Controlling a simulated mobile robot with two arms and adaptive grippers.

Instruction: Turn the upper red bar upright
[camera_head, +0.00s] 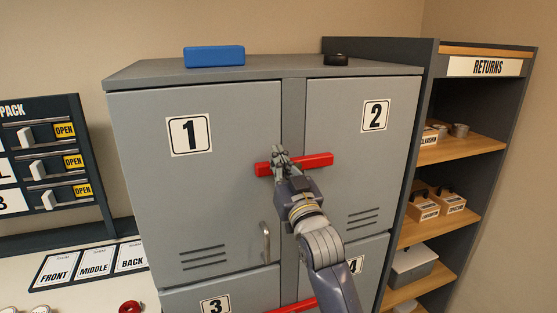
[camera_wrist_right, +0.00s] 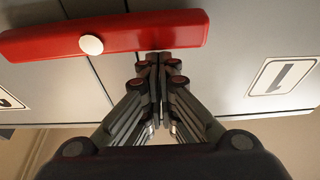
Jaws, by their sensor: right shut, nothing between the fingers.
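The upper red bar (camera_head: 318,161) lies nearly level across the locker doors 1 and 2, its right end slightly higher in the head view. In the right wrist view the bar (camera_wrist_right: 140,33) shows a round pale pivot near its middle. My right gripper (camera_head: 279,153) is shut and empty at the bar's left part, on the door 1 side. In the wrist view its closed fingertips (camera_wrist_right: 160,58) are at the bar's edge near one end; I cannot tell whether they touch it. My left gripper is not in view.
The grey locker (camera_head: 220,115) has a door handle (camera_head: 265,242) below the bar. A lower red bar (camera_head: 293,307) is partly hidden by my arm. A blue block (camera_head: 214,56) and a black puck (camera_head: 336,59) lie on top. A returns shelf (camera_head: 465,150) stands right.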

